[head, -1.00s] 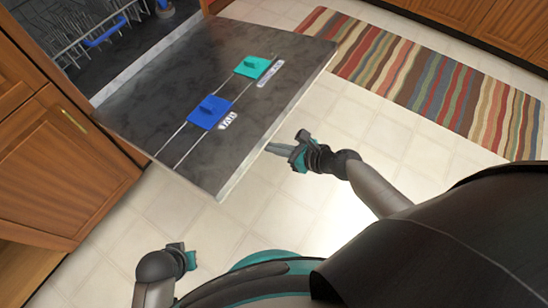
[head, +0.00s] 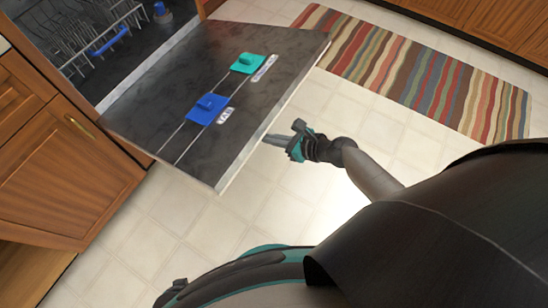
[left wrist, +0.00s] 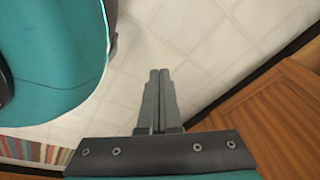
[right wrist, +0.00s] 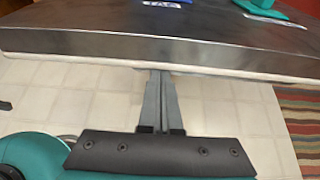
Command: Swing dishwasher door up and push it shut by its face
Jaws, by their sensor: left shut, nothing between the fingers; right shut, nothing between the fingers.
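The dishwasher door (head: 165,95) hangs open and tilted, its dark inner face up, with a blue piece (head: 208,109) and a teal piece (head: 248,63) on it. My right gripper (head: 272,139) is shut and empty, its tips close to the door's outer edge. In the right wrist view the fingertips (right wrist: 159,76) reach the lower side of the door's edge (right wrist: 160,58); I cannot tell whether they touch it. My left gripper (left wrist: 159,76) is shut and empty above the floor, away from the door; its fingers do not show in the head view.
The dishwasher's inside holds a rack (head: 90,35) at the upper left. A wooden cabinet (head: 60,150) stands beside the door, and another (left wrist: 275,115) is near my left gripper. A striped rug (head: 415,75) lies at the right. The tiled floor between is clear.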

